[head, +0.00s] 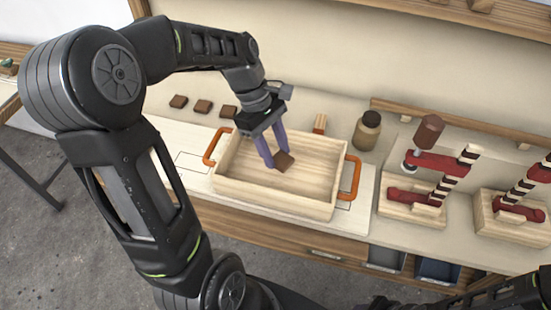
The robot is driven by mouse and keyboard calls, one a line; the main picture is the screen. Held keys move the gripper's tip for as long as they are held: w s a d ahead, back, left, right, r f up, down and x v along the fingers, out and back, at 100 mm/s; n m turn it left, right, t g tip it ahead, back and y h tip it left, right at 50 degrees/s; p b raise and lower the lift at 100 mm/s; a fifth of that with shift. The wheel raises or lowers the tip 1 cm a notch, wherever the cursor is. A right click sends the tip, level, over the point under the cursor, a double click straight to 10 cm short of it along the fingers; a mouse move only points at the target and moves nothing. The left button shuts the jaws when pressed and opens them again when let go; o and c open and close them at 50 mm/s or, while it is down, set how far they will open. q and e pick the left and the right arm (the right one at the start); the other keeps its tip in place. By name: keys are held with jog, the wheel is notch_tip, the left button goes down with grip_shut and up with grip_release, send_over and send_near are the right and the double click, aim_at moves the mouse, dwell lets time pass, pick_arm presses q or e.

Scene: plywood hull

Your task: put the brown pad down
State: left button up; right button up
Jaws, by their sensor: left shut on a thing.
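My left gripper (279,160) reaches down into the wooden tray (316,205) with its purple fingers. It is shut on a small brown pad (285,163). The pad is tilted in the picture and lies within the tray's outline. I cannot tell whether it touches the tray floor. The tray has orange handles at its left (216,146) and right (350,177) ends. My right gripper is not in view; only dark parts of my right arm show at the lower right.
Several more brown pads (203,107) lie in a row on the bench behind the tray. A brown jar (367,130) and a small wooden block (320,123) stand behind it. Red clamp fixtures on wooden bases (412,207) stand to the right. The tray's floor is otherwise clear.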

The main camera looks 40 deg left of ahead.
aim_at(275, 160)
pick_arm(q)
jog(key=shift+f, duration=1.85)
jog(key=shift+f, duration=0.1)
jog(key=o, duration=1.3)
jog(key=v, duration=1.2)
jog(key=shift+b, duration=0.35)
